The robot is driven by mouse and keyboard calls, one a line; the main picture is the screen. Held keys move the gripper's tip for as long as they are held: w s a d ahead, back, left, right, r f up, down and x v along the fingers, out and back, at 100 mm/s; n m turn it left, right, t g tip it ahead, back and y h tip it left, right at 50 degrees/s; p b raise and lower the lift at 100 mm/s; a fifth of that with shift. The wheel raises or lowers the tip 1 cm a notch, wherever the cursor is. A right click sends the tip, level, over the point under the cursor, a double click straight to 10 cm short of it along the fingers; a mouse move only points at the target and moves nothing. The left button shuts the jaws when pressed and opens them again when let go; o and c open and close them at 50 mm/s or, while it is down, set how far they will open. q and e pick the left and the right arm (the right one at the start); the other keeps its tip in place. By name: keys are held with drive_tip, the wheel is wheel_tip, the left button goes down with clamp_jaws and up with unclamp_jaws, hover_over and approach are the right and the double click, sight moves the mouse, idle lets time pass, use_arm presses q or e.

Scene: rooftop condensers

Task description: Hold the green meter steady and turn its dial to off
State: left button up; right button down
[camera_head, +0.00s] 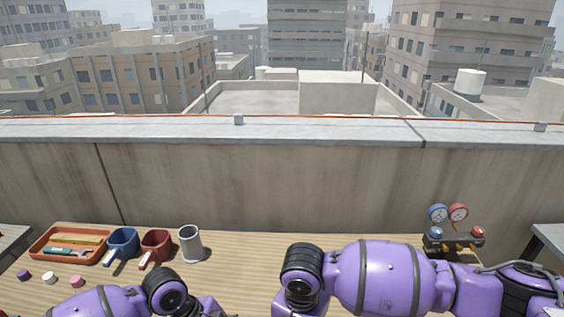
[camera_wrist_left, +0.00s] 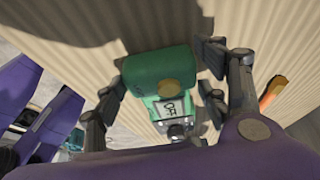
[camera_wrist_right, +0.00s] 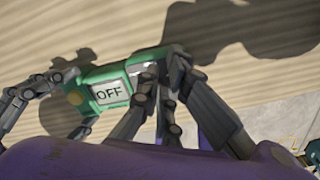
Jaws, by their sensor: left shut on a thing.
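The green meter (camera_wrist_left: 158,72) is between the fingers of my left gripper (camera_wrist_left: 165,88), which is shut on it, in the left wrist view. Its white display, marked OFF, and a round yellowish spot face that camera. In the right wrist view the meter (camera_wrist_right: 122,74) lies slantwise, its OFF display (camera_wrist_right: 110,92) readable. My right gripper (camera_wrist_right: 160,80) has its fingers at the meter's right end, close together; whether they are closed on anything is unclear. The dial cannot be made out clearly and may be behind these fingers. In the head view the meter and both grippers are out of sight.
A gauge set (camera_head: 452,238) stands right. Small caps lie front left. A concrete parapet (camera_head: 270,185) rises behind.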

use_arm(q)
drive_tip(key=shift+w, duration=0.1)
use_arm(e)
drive_tip(key=shift+w+r, duration=0.15)
drive_tip(key=shift+r, duration=1.2)
drive_tip(key=shift+w+r, duration=0.15)
drive_tip(key=shift+r, duration=1.15)
use_arm(q)
drive_tip(key=o, duration=1.7)
drive_tip(key=shift+c, duration=0.2)
drive_tip(key=shift+o, duration=1.4)
drive_tip(key=p+v, duration=0.4)
drive_tip(key=v, duration=0.5)
use_arm(e)
wheel_tip(320, 180, up, 10)
drive_tip(key=w+t, duration=0.1)
drive_tip(key=w, duration=0.1)
drive_tip(key=shift+f+t, duration=0.15)
drive_tip(key=shift+t, duration=0.15)
